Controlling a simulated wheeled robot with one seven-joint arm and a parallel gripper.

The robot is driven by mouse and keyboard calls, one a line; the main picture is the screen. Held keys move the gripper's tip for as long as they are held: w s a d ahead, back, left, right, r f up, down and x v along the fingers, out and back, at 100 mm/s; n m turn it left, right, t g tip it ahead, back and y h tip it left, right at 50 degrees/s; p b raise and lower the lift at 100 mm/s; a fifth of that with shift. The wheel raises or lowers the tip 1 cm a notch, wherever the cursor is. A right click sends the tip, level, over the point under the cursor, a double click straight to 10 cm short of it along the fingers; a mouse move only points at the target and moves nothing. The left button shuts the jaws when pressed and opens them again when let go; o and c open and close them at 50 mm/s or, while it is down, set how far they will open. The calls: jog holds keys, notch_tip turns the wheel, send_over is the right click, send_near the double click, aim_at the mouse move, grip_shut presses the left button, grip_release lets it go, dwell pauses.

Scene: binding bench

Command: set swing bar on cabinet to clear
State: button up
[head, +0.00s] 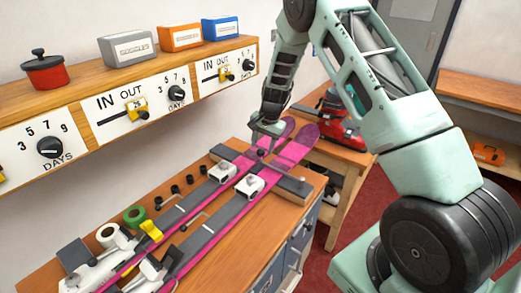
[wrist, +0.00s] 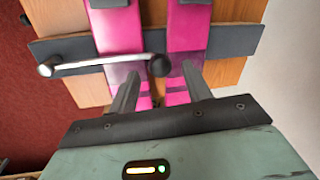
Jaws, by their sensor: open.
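The swing bar (wrist: 100,64) is a slim silver rod in the wrist view. It lies crosswise over a grey crosspiece and one of two pink skis, with a black knob at its right end and a rounded metal end at its left. In the head view its knob (head: 261,154) shows small just below my gripper (head: 266,130). The cabinet (head: 285,255) is the wood-topped bench with grey drawers. In the wrist view my gripper (wrist: 160,85) is open and empty, its fingers either side of the knob's line. Contact with the knob cannot be told.
Pink skis (head: 225,205) lie along the bench with white clamps. A green roll (head: 135,216) and other tools sit at the near left. A shelf (head: 80,98) with dials and IN/OUT sliders runs along the wall. A red machine (head: 340,122) stands on a table behind.

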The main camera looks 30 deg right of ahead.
aim_at(261, 151)
jog(key=shift+w+a+f+p, duration=0.1)
jog(key=shift+w+f+p, duration=0.15)
jog(key=shift+f, duration=0.8)
jog(key=shift+w+a+f+p, duration=0.1)
jog(key=shift+f+p, duration=0.1)
jog(key=shift+f, duration=0.85)
grip_shut()
jog(key=shift+d, duration=0.1)
